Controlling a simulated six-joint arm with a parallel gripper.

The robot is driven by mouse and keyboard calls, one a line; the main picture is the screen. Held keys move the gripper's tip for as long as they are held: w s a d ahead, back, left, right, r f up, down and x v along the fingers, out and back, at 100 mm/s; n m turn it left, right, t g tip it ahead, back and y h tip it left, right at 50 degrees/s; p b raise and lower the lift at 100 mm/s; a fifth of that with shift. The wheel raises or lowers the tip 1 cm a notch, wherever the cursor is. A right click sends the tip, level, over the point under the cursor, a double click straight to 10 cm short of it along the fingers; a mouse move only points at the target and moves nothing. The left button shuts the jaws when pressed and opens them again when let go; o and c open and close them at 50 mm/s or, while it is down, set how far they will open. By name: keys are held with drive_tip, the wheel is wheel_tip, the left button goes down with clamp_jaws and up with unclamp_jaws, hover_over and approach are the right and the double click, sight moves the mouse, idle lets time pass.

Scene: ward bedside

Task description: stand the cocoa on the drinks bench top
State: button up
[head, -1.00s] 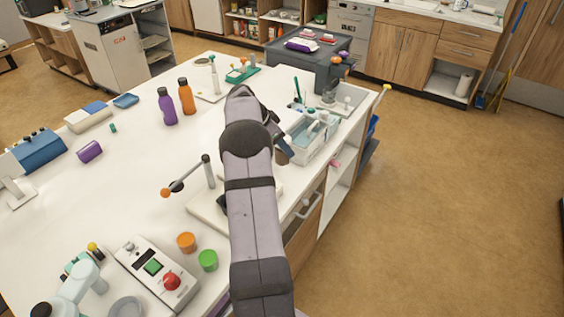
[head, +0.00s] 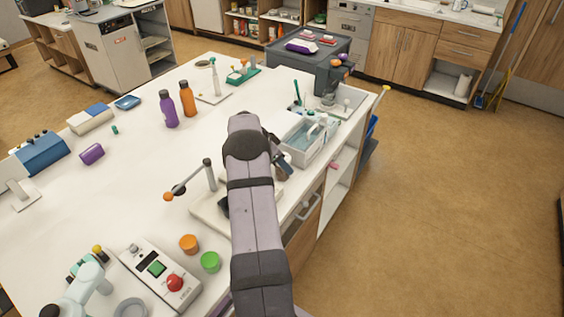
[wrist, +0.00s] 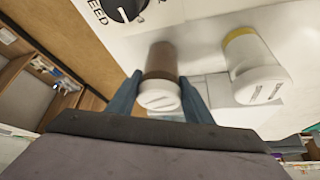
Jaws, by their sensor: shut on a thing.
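In the wrist view my gripper (wrist: 160,80) is shut on a brown jar with a white end (wrist: 161,62), which looks like the cocoa. One blue finger is on each side of it. A white jar with a yellow band (wrist: 254,70) is to its right, apart from the fingers. In the head view my arm reaches over the right side of a long white bench top (head: 130,205). It hides most of my gripper and the brown jar there. I cannot tell which surface is the drinks bench top.
Near the arm are a white tray (head: 297,150), a lever with an orange knob (head: 187,183), orange (head: 188,244) and green (head: 210,262) pots, and a control box with a red button (head: 160,275). Purple (head: 168,112) and orange (head: 187,102) bottles stand farther back. The bench's left-middle is clear.

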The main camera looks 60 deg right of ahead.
drive_tip(key=shift+f, duration=0.1)
drive_tip(key=o, duration=1.2)
